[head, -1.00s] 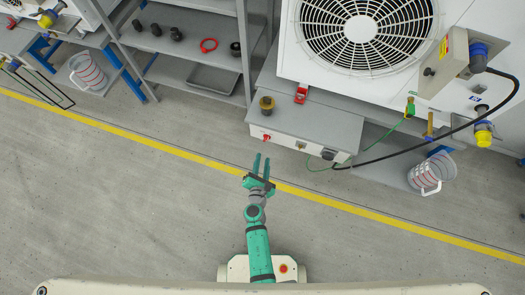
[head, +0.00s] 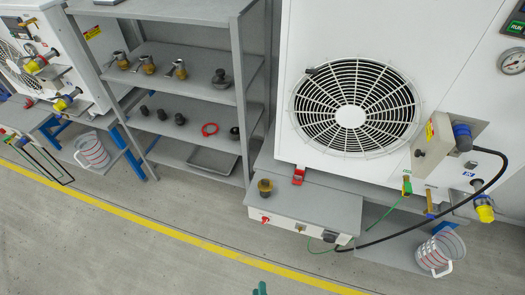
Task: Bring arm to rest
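My gripper (head: 260,289) shows only as green fingertips at the bottom edge of the head view, low in front of the grey control box (head: 305,212). The rest of my arm is out of the picture. The two tips appear slightly apart, with nothing visible between them; the rest of the gripper is cut off. The tips are apart from the pump station (head: 300,100) and everything on it.
A shelf rack (head: 243,120) with brass fittings, black parts and a red ring stands left of the white station. A black cable (head: 440,216) and a measuring jug (head: 434,255) are at right.

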